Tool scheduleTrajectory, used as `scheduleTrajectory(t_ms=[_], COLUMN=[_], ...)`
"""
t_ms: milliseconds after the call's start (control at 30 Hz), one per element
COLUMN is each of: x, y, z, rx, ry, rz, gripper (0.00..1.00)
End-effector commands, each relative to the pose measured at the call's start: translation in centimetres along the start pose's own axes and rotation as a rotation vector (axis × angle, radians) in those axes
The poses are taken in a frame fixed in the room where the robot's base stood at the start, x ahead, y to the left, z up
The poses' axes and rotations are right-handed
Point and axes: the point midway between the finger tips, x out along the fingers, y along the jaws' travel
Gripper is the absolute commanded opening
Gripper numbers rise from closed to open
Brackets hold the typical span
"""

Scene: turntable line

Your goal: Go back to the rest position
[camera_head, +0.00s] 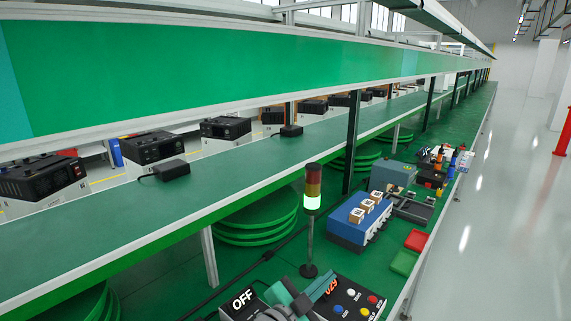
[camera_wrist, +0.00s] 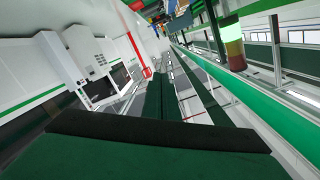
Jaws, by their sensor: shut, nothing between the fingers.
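My gripper (camera_wrist: 167,95) shows in the wrist view as two dark green fingers side by side, shut with nothing held. It is up in the air, tilted, with the room and the line beyond it. In the head view, green and grey parts that look like my arm's end show at the bottom edge, in front of the control panel; the fingertips cannot be made out clearly there. No rest position is marked in either view.
A control panel (camera_head: 352,298) and an OFF display (camera_head: 243,300) stand at the bottom. A signal tower (camera_head: 312,205) rises behind them and also shows in the wrist view (camera_wrist: 232,45). A blue box (camera_head: 345,225) and red and green trays (camera_head: 417,240) lie beyond. Free floor lies right.

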Motion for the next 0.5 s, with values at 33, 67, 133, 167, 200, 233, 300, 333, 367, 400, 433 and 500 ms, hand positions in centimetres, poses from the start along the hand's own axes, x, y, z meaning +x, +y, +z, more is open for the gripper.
scheduleTrajectory(t_ms=[33, 67, 133, 167, 200, 233, 300, 333, 367, 400, 433, 500], x=[0.3, 0.5, 0.5, 0.5, 0.5, 0.4, 0.2, 0.0, -0.1, -0.4, -0.6, -1.1], y=[0.4, 0.5, 0.7, 0.8, 1.0, 1.2, 1.6, 1.8, 2.1, 2.5, 2.9, 3.7], z=[-0.5, -0.7, -1.0, -1.1, -1.1, -1.0, -0.7, -0.6, -0.4, 0.0, 0.3, 1.2], rx=[-0.054, -0.081, -0.147, -0.175, -0.214, -0.242, -0.308, -0.336, -0.363, -0.399, -0.427, -0.488], ry=[0.032, 0.048, 0.082, 0.095, 0.11, 0.121, 0.141, 0.148, 0.155, 0.161, 0.165, 0.169], rz=[-0.035, -0.058, -0.11, -0.133, -0.162, -0.182, -0.231, -0.253, -0.273, -0.3, -0.319, -0.365], gripper=[0.0, 0.0, 0.0, 0.0, 0.0, 0.0, 0.0, 0.0, 0.0, 0.0, 0.0, 0.0])
